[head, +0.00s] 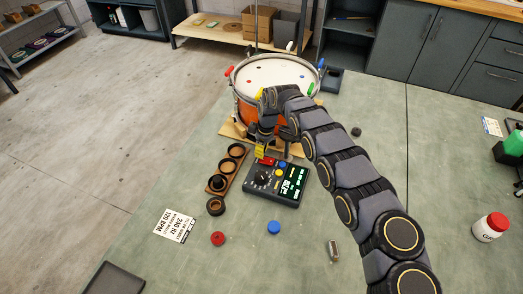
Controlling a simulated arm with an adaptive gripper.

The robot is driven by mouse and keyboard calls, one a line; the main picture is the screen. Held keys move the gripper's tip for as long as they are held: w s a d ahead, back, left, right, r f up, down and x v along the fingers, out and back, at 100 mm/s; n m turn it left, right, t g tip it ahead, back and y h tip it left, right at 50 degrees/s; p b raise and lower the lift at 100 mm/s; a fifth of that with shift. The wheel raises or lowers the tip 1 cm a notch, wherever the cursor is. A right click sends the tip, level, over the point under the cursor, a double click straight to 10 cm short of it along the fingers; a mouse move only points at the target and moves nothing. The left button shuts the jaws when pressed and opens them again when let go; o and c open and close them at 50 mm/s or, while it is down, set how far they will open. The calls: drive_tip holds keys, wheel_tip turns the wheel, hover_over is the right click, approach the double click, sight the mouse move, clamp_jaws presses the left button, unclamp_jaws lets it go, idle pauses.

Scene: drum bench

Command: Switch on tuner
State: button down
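The tuner (275,184) is a dark box with a black knob (261,178), small coloured buttons and a dark panel showing green and white markings. A small red part (267,161) is at its back left edge. My gripper (262,151) points down over that back edge, with a yellow fingertip close to the red part. I cannot tell whether they touch. The arm and gripper body hide part of the far side, and the finger gap is not clear.
A drum (275,72) with coloured clips stands behind the tuner. A wooden holder (231,165) with round dark parts is at its left. A red knob (218,239), a blue knob (274,227) and a small metal cylinder (334,250) lie in front. A white card (175,226) lies front left.

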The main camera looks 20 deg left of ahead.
wheel_tip(320, 180, up, 14)
drive_tip(key=a, duration=0.1)
drive_tip(key=shift+a, duration=0.3)
idle(0.4)
drive_tip(key=d+r+m+h, duration=0.2)
drive_tip(key=d+r+m, duration=0.45)
drive_tip(key=d, duration=0.75)
drive_tip(key=s+d+r+m+h, duration=0.1)
drive_tip(key=s+d+r+m, duration=0.1)
drive_tip(key=s+d+r, duration=0.3)
drive_tip(key=s+d+r+m, duration=0.2)
drive_tip(key=s+d+m, duration=0.15)
drive_tip(key=d, duration=0.35)
drive_tip(key=s+d+f+m+g, duration=0.1)
drive_tip(key=s+d+m, duration=0.1)
drive_tip(key=s, duration=1.2)
drive_tip(key=s+d+f+m+y, duration=0.1)
drive_tip(key=s+d+m, duration=0.2)
drive_tip(key=s, duration=1.2)
drive_tip(key=shift+d+m+g+y, duration=0.3)
drive_tip(key=shift+d+m+g, duration=0.1)
drive_tip(key=shift+m, duration=0.1)
